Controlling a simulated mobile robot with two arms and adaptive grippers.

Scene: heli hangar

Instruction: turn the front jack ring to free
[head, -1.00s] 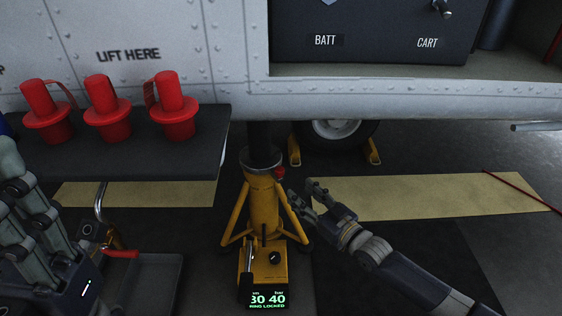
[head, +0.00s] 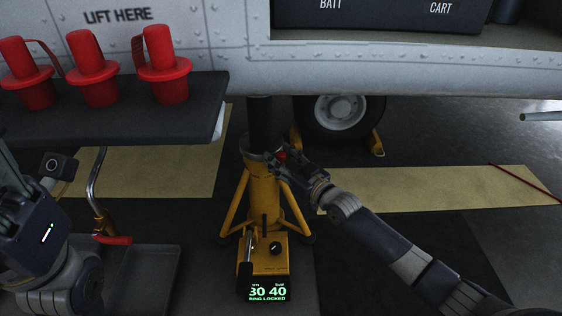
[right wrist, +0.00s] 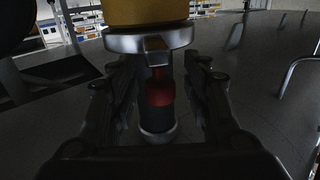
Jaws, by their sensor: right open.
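The yellow front jack (head: 264,188) stands under the aircraft on splayed legs. Its grey metal ring (head: 246,143) circles the top of the yellow body. In the right wrist view the silver ring (right wrist: 150,40) carries a tab with a red handle (right wrist: 160,90). My right gripper (head: 281,158) is at the ring's right side. In the wrist view its open fingers (right wrist: 161,80) stand on either side of the red handle; contact is not clear. The jack's display (head: 267,292) reads "30 40" and "RING LOCKED". My left gripper (head: 7,165) is mostly cut off at the left edge.
A dark shelf (head: 120,128) at upper left bears red plugs (head: 94,75). Below it are a hook-shaped metal bar with a red handle (head: 113,240) and a grey tray (head: 145,275). A wheel (head: 342,112) with yellow chocks stands behind the jack.

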